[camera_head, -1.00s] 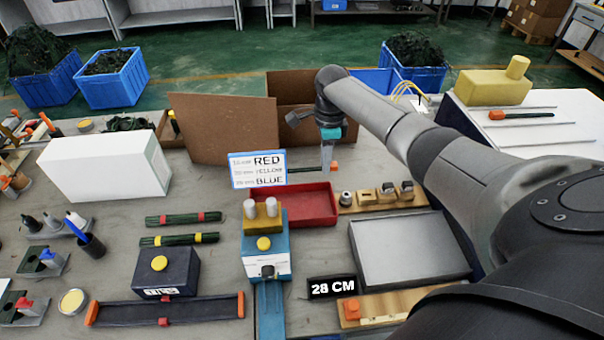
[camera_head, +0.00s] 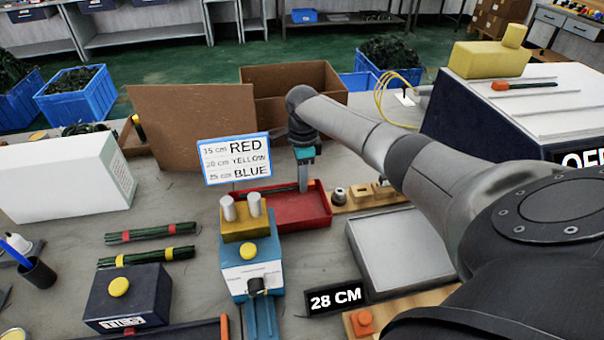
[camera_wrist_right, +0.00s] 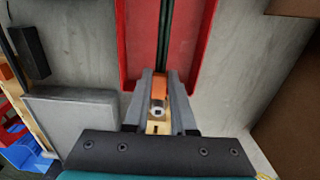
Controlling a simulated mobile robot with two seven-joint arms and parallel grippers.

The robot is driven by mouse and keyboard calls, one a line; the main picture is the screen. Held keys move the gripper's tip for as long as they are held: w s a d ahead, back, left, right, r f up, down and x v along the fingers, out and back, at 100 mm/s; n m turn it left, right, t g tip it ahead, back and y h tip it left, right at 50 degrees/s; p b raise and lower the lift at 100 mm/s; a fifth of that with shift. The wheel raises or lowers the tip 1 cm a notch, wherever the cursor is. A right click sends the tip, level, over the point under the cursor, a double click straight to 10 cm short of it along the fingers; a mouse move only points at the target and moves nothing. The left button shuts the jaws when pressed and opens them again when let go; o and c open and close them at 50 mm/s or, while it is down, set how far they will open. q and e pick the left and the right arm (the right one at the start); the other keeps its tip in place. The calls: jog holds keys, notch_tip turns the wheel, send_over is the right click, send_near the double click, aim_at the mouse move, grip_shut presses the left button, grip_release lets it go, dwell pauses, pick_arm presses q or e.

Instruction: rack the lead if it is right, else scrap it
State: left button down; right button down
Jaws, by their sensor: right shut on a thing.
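My right gripper (camera_head: 304,186) is shut on the orange end of a lead and hangs over the back part of the red tray (camera_head: 318,212). The lead (camera_head: 272,189) is thin and dark and points left from the fingers. In the right wrist view, the orange end (camera_wrist_right: 160,86) sits between the fingers (camera_wrist_right: 160,100), and the dark cable runs out over the tray's floor. I cannot tell whether the lead touches the tray. A display (camera_head: 336,297) reads 28 CM. A sign (camera_head: 236,158) lists lengths beside RED, YELLOW and BLUE. My left gripper is not in view.
A blue fixture (camera_head: 250,268) with a yellow button stands in front of the tray. Red-banded (camera_head: 150,233) and yellow-banded (camera_head: 148,256) bundles lie left. A grey tray (camera_head: 402,255) is right of centre. A brown board (camera_head: 190,135) and cardboard box (camera_head: 295,85) stand behind.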

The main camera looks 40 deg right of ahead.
aim_at(302, 209)
jog(key=shift+f+b, duration=0.35)
jog(key=shift+f, duration=0.35)
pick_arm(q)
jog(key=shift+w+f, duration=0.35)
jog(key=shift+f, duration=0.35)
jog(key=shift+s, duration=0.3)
